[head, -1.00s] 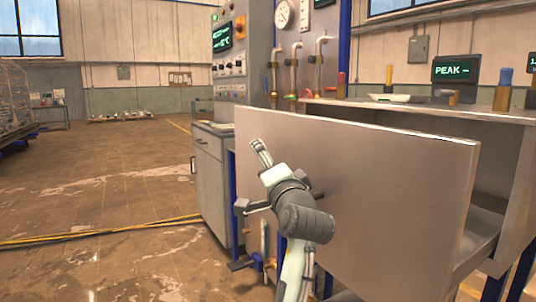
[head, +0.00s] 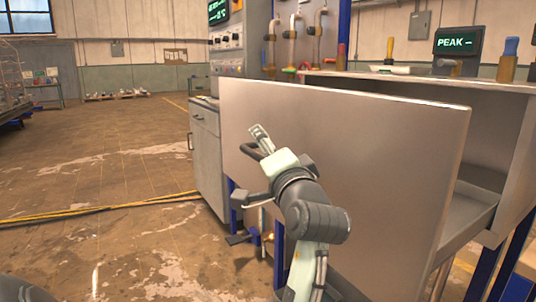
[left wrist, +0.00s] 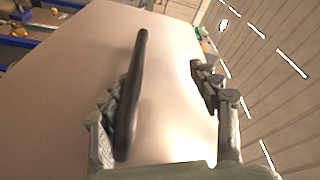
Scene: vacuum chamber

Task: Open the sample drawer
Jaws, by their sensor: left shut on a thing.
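The sample drawer has a large plain metal front (head: 390,160), which also fills much of the left wrist view (left wrist: 85,70). The front stands out from the bench, and part of a metal tray (head: 466,212) shows behind its right edge. A dark bar handle (left wrist: 138,75) runs between the fingers of my left gripper (left wrist: 158,88). In the head view my left gripper (head: 264,158) is at the left part of the front, shut on the handle, which is partly hidden there. My right gripper is not in view.
The bench top (head: 400,82) carries a display reading PEAK (head: 457,41) and several tools. A grey cabinet (head: 207,150) with controls above stands left of the drawer. Blue legs (head: 483,270) stand under the bench. The floor (head: 110,160) at left is mostly open, with a yellow cable across it.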

